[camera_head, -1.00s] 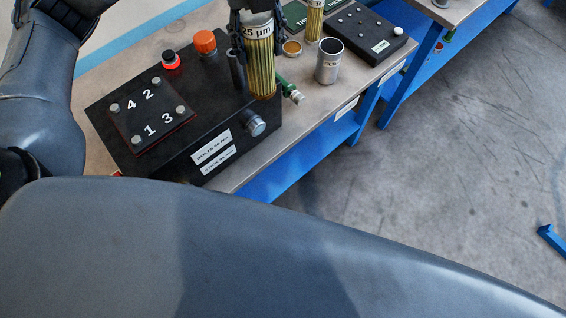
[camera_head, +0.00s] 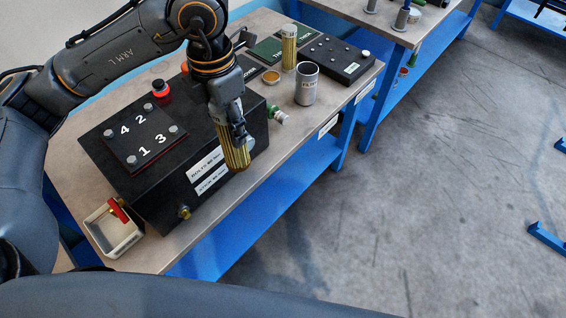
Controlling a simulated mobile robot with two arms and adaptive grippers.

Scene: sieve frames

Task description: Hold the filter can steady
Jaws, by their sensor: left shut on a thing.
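The filter can (camera_head: 307,86), an open silver cylinder with a label, stands upright on the bench to the right of the black box. Nothing is touching it. My left gripper (camera_head: 239,132) points down in front of the black box's right part. It is shut on a yellow pleated filter element (camera_head: 236,156), whose lower end sticks out below the fingers. My right gripper is not in view.
Another pleated element (camera_head: 289,47) stands behind the can, near a small orange dish (camera_head: 271,76) and a black panel (camera_head: 340,60). A white tray (camera_head: 112,239) sits at front left.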

